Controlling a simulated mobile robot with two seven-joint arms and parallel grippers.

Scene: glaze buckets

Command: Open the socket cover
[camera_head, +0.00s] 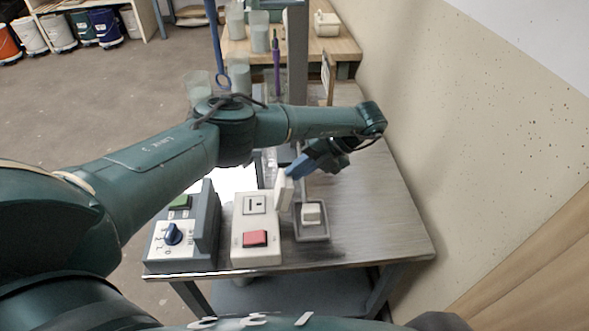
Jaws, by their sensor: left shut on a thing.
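The white socket box (242,222) stands on the metal table near its front edge. Its socket face (255,204) is exposed, with a red switch (255,238) below it. The white socket cover (284,191) stands raised and tilted at the right side of the socket, off its face. My left gripper (291,174) reaches in from the right, with its blue-grey fingers shut on the upper part of the cover. The exact finger contact is small and partly hidden. My right gripper is not in view.
A grey control box (172,247) with a blue knob and green button is left of the socket box. A grey tray (312,236) holding a white block is to its right. The table (380,205) is clear at right, beside the wall.

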